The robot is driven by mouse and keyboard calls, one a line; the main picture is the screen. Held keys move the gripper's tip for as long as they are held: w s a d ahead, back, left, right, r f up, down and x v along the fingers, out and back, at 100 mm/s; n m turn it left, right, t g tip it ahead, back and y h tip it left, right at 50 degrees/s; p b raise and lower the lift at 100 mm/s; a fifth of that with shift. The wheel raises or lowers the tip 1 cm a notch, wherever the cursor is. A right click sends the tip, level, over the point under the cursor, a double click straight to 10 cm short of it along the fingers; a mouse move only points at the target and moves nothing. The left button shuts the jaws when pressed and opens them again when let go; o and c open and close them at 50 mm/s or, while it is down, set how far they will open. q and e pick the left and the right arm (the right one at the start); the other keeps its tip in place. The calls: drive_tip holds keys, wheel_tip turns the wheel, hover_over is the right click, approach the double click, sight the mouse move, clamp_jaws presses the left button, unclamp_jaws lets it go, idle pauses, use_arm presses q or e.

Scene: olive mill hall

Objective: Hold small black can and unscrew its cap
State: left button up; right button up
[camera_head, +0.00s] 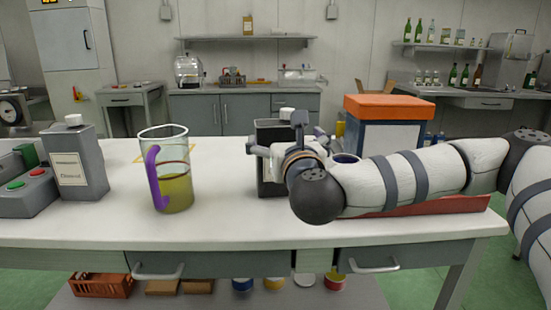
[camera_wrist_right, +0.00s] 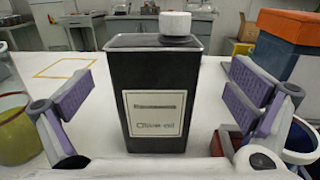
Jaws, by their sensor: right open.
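The small black can (camera_head: 268,187) stands upright on the white table, partly hidden behind my right gripper (camera_head: 288,140). In the right wrist view the black can (camera_wrist_right: 150,70) stands straight ahead, with a pale label reading "Olive oil" facing the camera. Its round white cap (camera_wrist_right: 175,23) sits on top, toward the right side; it also shows in the head view (camera_head: 287,113). My right gripper is open, with one finger pad to each side of the can and a clear gap on both sides. My left gripper is not in view.
A glass jug (camera_head: 176,190) with a purple handle and yellow-green liquid stands left of the can. Farther left are a grey can (camera_head: 80,165) with a white cap and a button box (camera_head: 24,192). A blue-white box (camera_head: 385,132) with an orange lid stands behind my right arm.

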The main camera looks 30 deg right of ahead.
sight(278, 131)
drive_tip(key=x, duration=0.6)
drive_tip(key=shift+w+a+f, duration=0.15)
drive_tip(key=shift+w+a, duration=0.05)
drive_tip(key=shift+w, duration=0.1)
drive_tip(key=c, duration=1.9)
